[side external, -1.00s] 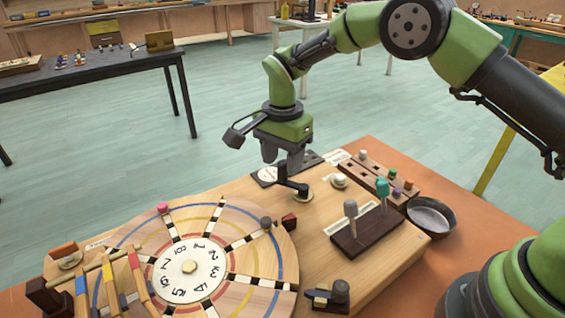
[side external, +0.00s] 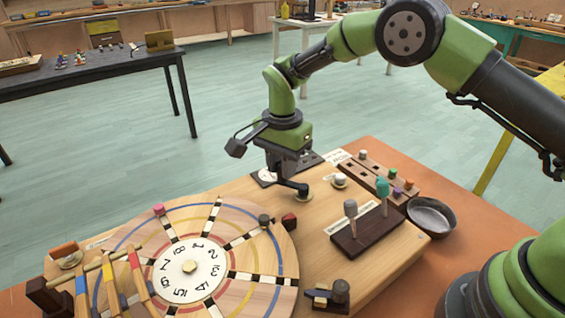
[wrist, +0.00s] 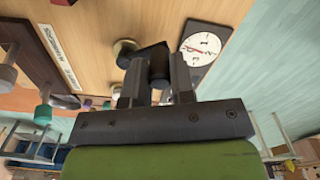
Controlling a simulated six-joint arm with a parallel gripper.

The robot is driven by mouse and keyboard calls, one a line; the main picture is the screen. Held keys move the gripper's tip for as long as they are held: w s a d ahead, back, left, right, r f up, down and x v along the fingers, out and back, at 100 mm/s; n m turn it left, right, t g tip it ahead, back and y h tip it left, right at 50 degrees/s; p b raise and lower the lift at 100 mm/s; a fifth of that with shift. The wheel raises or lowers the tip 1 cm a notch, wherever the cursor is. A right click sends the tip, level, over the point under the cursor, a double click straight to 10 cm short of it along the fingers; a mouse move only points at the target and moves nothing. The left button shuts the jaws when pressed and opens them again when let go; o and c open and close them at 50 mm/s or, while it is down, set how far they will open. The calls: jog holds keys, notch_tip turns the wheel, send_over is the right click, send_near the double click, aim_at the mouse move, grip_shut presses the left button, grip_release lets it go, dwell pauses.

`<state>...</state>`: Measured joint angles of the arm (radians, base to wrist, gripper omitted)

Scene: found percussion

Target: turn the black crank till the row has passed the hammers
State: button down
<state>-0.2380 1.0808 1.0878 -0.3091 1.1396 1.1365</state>
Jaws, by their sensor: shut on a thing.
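The black crank (side external: 300,189) stands on the wooden box top, right of the wheel. My gripper (side external: 282,178) is shut on the crank's upright handle. In the wrist view the handle (wrist: 158,68) sits between the two fingers, and the crank arm runs left to a brass-coloured pivot. The wooden wheel (side external: 242,287) has coloured rings, checkered spokes and a numbered white dial (side external: 190,268). A pink peg (side external: 158,209) and a grey peg (side external: 264,219) stand by its far and right rim. Blue, yellow and red hammers (side external: 135,270) lie over its near-left side.
A dark stand with a grey and a teal mallet (side external: 382,187) is to the right, with a peg rack (side external: 375,170) and a dark bowl (side external: 432,215) beyond. A round gauge (wrist: 201,46) lies near the crank. A dark block with a knob (side external: 340,290) is at the front edge.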

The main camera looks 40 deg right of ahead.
jog(key=n, duration=0.2)
jog(key=s+a+n, duration=0.1)
jog(key=n, duration=0.1)
jog(key=shift+s+a, duration=0.1)
jog(key=n, duration=0.1)
jog(key=s+n, duration=0.1)
jog(key=n, duration=0.2)
jog(key=shift+s+a+n, duration=0.3)
jog(key=shift+a+n, duration=0.05)
jog(key=shift+n, duration=0.05)
jog(key=n, duration=0.1)
jog(key=s+n, duration=0.1)
jog(key=n, duration=0.2)
jog(key=shift+s, duration=0.35)
jog(key=shift+s+d+n, duration=0.1)
jog(key=shift+s+n, duration=0.3)
jog(key=shift+n, duration=0.75)
jog(key=shift+s+d+n, duration=0.1)
jog(key=shift+s+n, duration=0.25)
jog(key=shift+n, duration=0.8)
jog(key=c, duration=1)
grip_release()
jog(key=shift+o, duration=0.2)
notch_tip(320, 180, up, 10)
